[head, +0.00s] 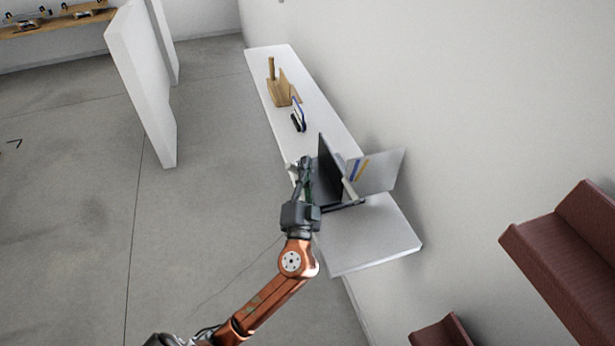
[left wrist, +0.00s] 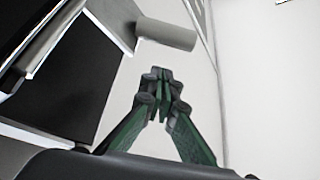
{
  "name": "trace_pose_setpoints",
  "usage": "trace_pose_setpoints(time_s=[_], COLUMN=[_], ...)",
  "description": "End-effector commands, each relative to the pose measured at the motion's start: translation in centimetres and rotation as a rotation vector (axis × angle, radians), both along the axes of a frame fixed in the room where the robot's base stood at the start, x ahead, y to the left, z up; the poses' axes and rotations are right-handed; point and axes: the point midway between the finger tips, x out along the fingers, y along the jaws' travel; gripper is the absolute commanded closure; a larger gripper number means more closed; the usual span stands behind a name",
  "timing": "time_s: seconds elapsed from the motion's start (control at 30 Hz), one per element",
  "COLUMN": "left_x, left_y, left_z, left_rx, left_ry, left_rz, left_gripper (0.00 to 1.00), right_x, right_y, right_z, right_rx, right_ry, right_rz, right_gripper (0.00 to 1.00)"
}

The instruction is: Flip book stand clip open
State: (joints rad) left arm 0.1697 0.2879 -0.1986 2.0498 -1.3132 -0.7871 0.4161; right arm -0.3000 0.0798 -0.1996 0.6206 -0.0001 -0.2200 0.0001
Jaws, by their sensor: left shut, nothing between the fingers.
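The book stand with an open book stands on the white shelf. Its dark panel (head: 328,172) is upright beside my gripper, and a pale page or panel (head: 383,172) with blue and yellow stripes leans to the right. A thin dark bar (head: 345,206) runs along the bottom. My left gripper (head: 305,163) is at the left side of the dark panel, its fingers shut and empty. In the left wrist view its fingertips (left wrist: 161,76) are together, and the dark panel (left wrist: 65,75) fills the left side. I cannot clearly make out the clip. My right gripper is out of view.
The white shelf (head: 385,240) runs along the wall. A wooden block (head: 280,92) and a small dark-and-blue stand (head: 298,115) are farther back on it. A pale grey cylinder (left wrist: 168,34) lies beyond my fingertips. Dark red steps (head: 575,245) are at right.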

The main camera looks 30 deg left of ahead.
Motion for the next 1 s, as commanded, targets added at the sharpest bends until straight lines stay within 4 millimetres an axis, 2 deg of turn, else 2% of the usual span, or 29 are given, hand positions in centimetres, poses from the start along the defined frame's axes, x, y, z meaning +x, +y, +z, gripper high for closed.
trace_pose_setpoints(time_s=[0.03,0.2,0.73,1.0], left_x=[-0.3,-1.0,-1.1,-0.5], left_y=[0.6,1.4,1.6,1.8], left_z=[-1.2,-2.1,-2.3,-2.6], left_rx=[0.003,0.0,-0.003,-0.023], left_ry=[0.009,0.005,0.002,-0.021], left_rz=[0.002,0.0,-0.001,-0.001], left_gripper=[1.0,1.0,1.0,1.0], right_x=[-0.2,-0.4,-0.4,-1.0], right_y=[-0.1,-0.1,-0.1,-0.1], right_z=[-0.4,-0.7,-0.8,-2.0], right_rx=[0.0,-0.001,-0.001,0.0], right_ry=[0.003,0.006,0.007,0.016], right_rz=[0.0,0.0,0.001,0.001], right_gripper=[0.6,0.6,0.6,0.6])
